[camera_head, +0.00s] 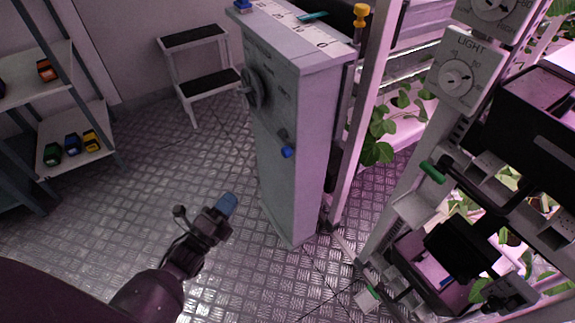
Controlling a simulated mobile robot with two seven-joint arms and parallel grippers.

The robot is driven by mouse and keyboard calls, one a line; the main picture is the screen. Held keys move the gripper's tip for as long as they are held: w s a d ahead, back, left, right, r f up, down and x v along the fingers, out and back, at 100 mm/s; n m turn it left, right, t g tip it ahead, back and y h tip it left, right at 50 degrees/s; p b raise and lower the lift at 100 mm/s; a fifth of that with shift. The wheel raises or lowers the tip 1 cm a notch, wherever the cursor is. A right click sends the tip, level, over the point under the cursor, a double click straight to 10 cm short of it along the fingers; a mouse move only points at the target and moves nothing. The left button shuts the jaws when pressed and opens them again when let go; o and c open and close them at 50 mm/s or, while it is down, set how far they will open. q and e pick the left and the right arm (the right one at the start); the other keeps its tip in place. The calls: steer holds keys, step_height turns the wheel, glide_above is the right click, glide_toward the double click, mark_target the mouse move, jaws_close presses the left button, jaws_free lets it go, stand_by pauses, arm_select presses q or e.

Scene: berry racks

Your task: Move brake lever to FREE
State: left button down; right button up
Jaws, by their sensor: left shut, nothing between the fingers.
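A grey upright cabinet (290,110) stands in the middle. A short lever with a blue knob (287,151) sticks out low on its front face and points down and to the right; it looks like the brake lever. I cannot read any FREE marking beside it. My right gripper is not in view.
A dark handwheel (252,90) sits higher on the same face. A step stool (203,68) stands behind left, and a shelf (75,138) with coloured items is at far left. Plant racks and a LIGHT dial (457,78) crowd the right. The patterned floor left of the cabinet is clear.

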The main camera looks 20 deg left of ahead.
arm_select(q)
steer(key=w+d+f+m+h+b, duration=0.1)
steer(key=w+f+m+h+b, duration=0.3)
steer(key=m, duration=0.6)
steer(key=w+d+f+m+t+h+b, duration=0.1)
steer(key=w+d+f+m+h+b, duration=0.1)
steer(key=w+f+m+h+b, duration=0.2)
steer(key=f+m+h, duration=0.1)
steer(key=m+h, duration=0.2)
steer(key=m, duration=0.4)
steer(key=shift+w+h+b, duration=0.15)
steer(key=shift+h+b, duration=0.15)
steer(key=shift+b, duration=0.1)
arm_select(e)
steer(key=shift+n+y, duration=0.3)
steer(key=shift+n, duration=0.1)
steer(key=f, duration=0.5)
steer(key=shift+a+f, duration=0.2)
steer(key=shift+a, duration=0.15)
arm_select(q)
steer(key=shift+d, duration=0.1)
glide_toward(284, 143)
steer(key=d+r, duration=0.3)
steer(key=d, duration=0.2)
steer(key=shift+w+d+r+p, duration=0.2)
steer(key=shift+w+r+p, duration=0.1)
steer(key=shift+w+p, duration=0.1)
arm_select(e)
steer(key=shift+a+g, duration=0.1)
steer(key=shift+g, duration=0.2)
